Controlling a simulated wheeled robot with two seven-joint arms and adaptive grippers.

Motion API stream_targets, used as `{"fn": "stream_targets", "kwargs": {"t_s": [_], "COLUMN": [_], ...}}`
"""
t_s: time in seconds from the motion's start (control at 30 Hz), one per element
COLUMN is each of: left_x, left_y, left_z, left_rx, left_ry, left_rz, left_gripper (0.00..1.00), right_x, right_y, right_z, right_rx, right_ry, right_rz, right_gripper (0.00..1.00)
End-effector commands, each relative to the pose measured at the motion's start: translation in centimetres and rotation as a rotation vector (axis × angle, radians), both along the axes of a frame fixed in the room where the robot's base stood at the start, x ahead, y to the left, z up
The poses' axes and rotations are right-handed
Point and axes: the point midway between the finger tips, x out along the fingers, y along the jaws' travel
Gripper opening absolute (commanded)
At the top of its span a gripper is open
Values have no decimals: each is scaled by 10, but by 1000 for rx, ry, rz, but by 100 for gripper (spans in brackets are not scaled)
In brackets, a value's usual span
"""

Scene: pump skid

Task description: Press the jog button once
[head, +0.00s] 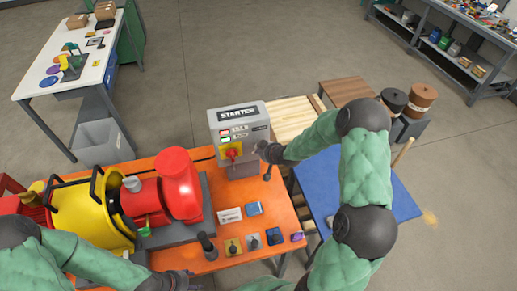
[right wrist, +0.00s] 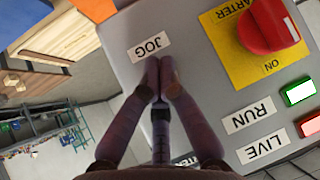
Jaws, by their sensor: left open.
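The grey starter box (head: 226,120) stands upright at the back of the orange bench, with a red rotary switch (head: 232,151) on yellow on its front. In the right wrist view its JOG label (right wrist: 149,46) lies just beyond my fingertips. The jog button itself is not visible; my fingers cover the area beside the label. My right gripper (right wrist: 160,72) has its fingers together with nothing seen between them, at the panel face; contact cannot be told. In the head view it is at the box's right side. My left gripper (head: 184,279) is open, low over the bench's front.
A red and yellow pump (head: 115,205) fills the bench's left part. Small parts (head: 252,241) and a white label card (head: 229,215) lie on the orange bench (head: 280,205). A blue table (head: 320,185) stands to the right. Green and red lamps (right wrist: 300,91) are on the panel.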

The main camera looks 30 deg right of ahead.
Motion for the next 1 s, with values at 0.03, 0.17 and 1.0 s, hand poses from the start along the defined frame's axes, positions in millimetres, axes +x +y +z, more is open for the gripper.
{"fn": "stream_targets", "kwargs": {"t_s": [0.03, 0.17, 1.0], "left_x": [0, 0, 0], "left_y": [0, 0, 0], "left_z": [-1, -2, -8], "left_rx": [0, 0, 0], "left_ry": [0, 0, 0], "left_rz": [0, 0, 0], "left_gripper": [51, 51, 51], "right_x": [-1, -6, -37], "right_y": [0, 1, 8], "right_z": [0, 0, 0], "right_rx": [-1, 1, 0], "right_ry": [-1, 0, 0], "right_rz": [-1, -1, -1], "right_gripper": [0, 0, 0]}}
